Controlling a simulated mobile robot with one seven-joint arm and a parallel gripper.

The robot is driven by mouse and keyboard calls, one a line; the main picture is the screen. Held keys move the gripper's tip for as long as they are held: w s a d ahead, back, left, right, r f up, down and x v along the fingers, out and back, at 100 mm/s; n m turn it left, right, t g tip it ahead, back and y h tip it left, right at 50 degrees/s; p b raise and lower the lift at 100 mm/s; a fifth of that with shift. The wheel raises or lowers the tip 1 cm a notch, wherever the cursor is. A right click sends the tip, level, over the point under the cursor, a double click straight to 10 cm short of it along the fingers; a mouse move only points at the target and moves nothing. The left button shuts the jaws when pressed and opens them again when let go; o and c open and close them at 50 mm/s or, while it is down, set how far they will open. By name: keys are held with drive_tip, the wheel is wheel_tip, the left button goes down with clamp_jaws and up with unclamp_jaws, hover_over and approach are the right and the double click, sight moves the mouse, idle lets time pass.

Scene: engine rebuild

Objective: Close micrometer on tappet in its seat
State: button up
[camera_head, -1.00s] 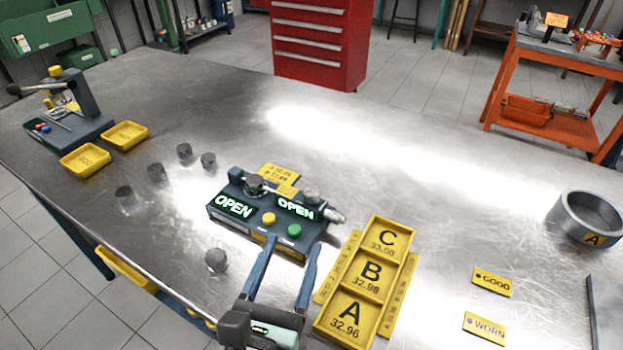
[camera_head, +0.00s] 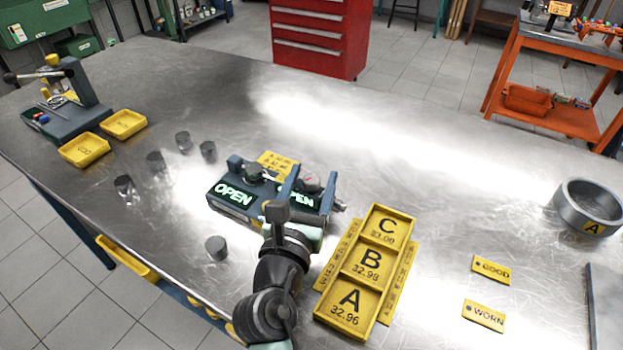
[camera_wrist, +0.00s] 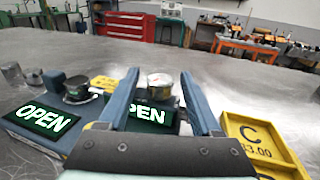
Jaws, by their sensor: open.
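The blue measuring fixture (camera_head: 231,213) stands on the metal bench with two displays, and both read OPEN where visible. A dark cylindrical tappet (camera_head: 254,173) sits upright in the seat on its left side; it also shows in the wrist view (camera_wrist: 77,88). The fixture's buttons are hidden behind my gripper.
Several loose tappets (camera_head: 183,142) stand left of the fixture. A yellow tray marked A, B, C (camera_head: 386,283) lies close on the right. Yellow GOOD (camera_head: 491,270) and WORN (camera_head: 484,316) tags and a grey ring (camera_head: 588,208) are farther right. The bench behind is clear.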

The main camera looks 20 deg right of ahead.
drive_tip(key=shift+c, duration=0.3)
clamp_jaws()
